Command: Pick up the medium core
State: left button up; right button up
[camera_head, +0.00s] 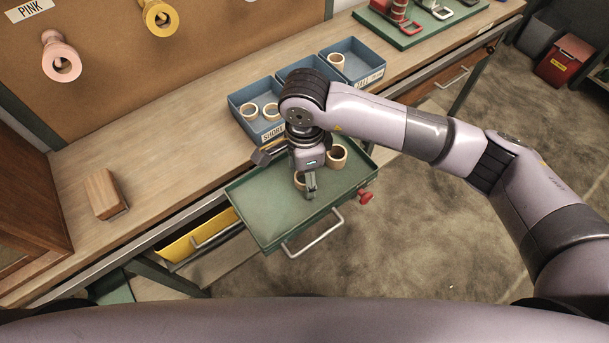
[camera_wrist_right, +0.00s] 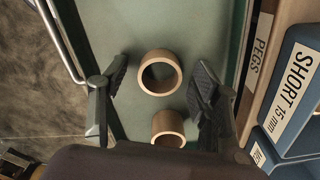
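Two tan ring-shaped cores stand in the green drawer tray. The near core (camera_head: 299,181) is partly hidden by my right gripper (camera_head: 309,187) in the head view. The other core (camera_head: 337,157) stands to its right, further back. In the right wrist view, the near core (camera_wrist_right: 144,80) lies between the spread fingers of my right gripper (camera_wrist_right: 160,78), with a gap on both sides. The other core (camera_wrist_right: 168,140) is below it there, close to the wrist body. Neither core has a readable size label. My left gripper is out of view.
Blue bins hold more cores: a SHORT bin (camera_head: 240,99) and a TALL bin (camera_head: 378,73); my arm hides part of the bins. A wooden block (camera_head: 102,194) lies on the left bench.

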jog(key=c, duration=0.7)
jog(key=shift+r, duration=0.15)
